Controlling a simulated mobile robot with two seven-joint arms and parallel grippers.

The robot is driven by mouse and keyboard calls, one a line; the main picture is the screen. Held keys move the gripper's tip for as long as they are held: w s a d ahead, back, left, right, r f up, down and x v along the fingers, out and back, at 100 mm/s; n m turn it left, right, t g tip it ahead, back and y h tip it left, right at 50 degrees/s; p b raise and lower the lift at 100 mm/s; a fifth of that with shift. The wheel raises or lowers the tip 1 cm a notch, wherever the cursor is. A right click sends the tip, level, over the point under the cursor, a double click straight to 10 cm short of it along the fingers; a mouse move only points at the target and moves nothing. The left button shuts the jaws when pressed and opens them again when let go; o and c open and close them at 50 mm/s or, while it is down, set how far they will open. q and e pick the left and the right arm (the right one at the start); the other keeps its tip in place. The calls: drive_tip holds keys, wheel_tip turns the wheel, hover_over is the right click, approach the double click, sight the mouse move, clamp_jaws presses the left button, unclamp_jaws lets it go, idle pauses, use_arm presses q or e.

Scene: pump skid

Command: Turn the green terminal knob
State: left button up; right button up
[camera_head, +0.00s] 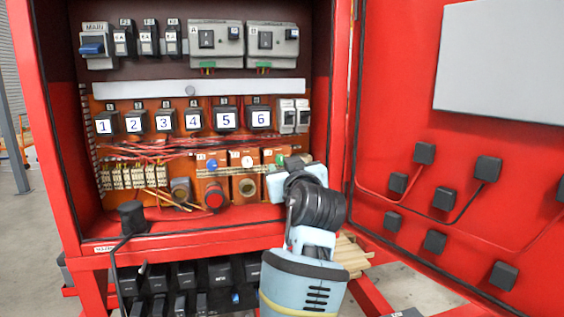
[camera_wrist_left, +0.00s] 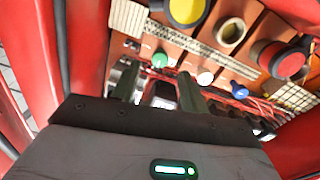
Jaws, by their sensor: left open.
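The green terminal knob (camera_head: 280,160) sits on an orange block at the right end of a row in the red cabinet. It also shows in the left wrist view (camera_wrist_left: 160,60), just beyond the fingertips and roughly in line with the gap between them. My left gripper (camera_head: 294,163) is beside the knob in the head view and hides part of that block. In the left wrist view its two dark fingers (camera_wrist_left: 157,88) are apart, with nothing seen between them. I cannot tell whether a finger touches the knob. My right gripper is not in view.
A white knob (camera_head: 247,161) and a blue knob (camera_head: 212,164) sit left of the green one. Below are a red button (camera_head: 213,196) and, in the wrist view, a yellow button (camera_wrist_left: 187,10). Red wires (camera_head: 150,150) run left. The open cabinet door (camera_head: 400,110) stands at right.

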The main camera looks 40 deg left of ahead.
sight(281, 160)
use_arm(q)
drive_tip(key=shift+x, duration=2.15)
clamp_jaws()
